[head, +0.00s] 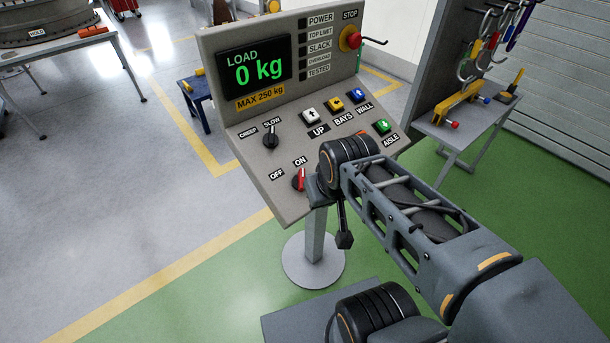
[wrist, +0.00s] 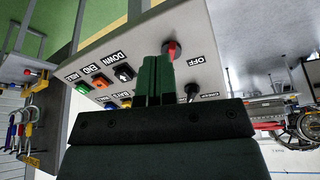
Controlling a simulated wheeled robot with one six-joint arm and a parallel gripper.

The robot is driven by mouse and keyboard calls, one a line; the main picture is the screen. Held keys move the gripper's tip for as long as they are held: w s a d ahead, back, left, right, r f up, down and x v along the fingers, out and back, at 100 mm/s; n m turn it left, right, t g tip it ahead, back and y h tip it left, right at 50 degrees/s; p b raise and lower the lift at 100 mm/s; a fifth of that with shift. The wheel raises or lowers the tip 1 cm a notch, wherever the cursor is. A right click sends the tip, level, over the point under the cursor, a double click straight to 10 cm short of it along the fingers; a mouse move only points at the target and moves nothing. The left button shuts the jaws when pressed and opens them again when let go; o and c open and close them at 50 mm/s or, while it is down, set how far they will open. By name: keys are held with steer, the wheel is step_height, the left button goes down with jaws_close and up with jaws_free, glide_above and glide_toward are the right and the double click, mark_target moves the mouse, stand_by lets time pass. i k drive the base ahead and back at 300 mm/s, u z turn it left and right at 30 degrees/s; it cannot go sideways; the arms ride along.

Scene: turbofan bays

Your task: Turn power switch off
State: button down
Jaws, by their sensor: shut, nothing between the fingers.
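The power switch (head: 299,180) is a small red rotary knob low on the left of the grey control console (head: 250,190), beside the OFF and ON labels. Its red handle stands roughly upright, toward the ON label. The console screen (head: 254,66) is lit and reads LOAD 0 kg. In the wrist view the switch (wrist: 172,50) sits just right of the fingertips, with the OFF label to its right. My gripper (wrist: 160,58) is shut and empty, with its fingertips close to the knob; I cannot tell whether they touch.
A black slow/creep switch (head: 270,135) sits above the power switch. Several coloured buttons, including a green one (head: 382,126), are to the right. A red stop button (head: 350,38) is at the top right. A tool stand (head: 470,115) stands right; open floor lies left.

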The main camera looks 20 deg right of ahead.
mark_target(297, 180)
steer(key=u, duration=0.15)
steer(key=k, duration=0.45)
steer(key=z, duration=1.25)
steer(key=i, duration=0.8)
steer(key=u, duration=2.65)
